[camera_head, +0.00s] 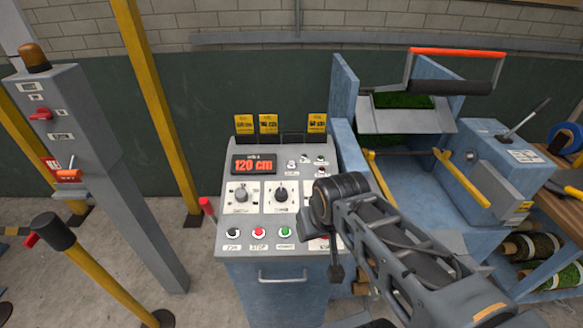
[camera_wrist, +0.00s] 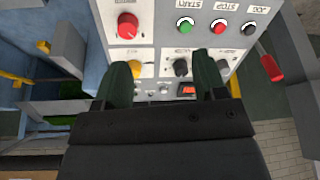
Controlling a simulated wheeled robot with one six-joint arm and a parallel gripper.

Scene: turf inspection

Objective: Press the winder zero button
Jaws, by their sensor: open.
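The grey control console (camera_head: 270,215) stands in the middle of the head view, with a red 120 cm display (camera_head: 254,164). Its front row has a black button (camera_head: 233,232), a red STOP button (camera_head: 258,232) and a green button (camera_head: 285,232). In the wrist view, the panel appears upside down. A yellow control (camera_wrist: 136,69) shows beside the left finger, its label unreadable. No label that I can read marks the winder zero button. My gripper (camera_wrist: 163,72) is open and empty over the panel; its contact with the panel cannot be told. My arm hides the console's right side in the head view.
A large red mushroom button (camera_wrist: 127,25) and two dark knobs (camera_wrist: 181,68) lie near the fingers. A blue winder machine (camera_head: 405,185) stands right of the console. Yellow posts (camera_head: 155,110) and a grey pillar (camera_head: 115,165) stand left.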

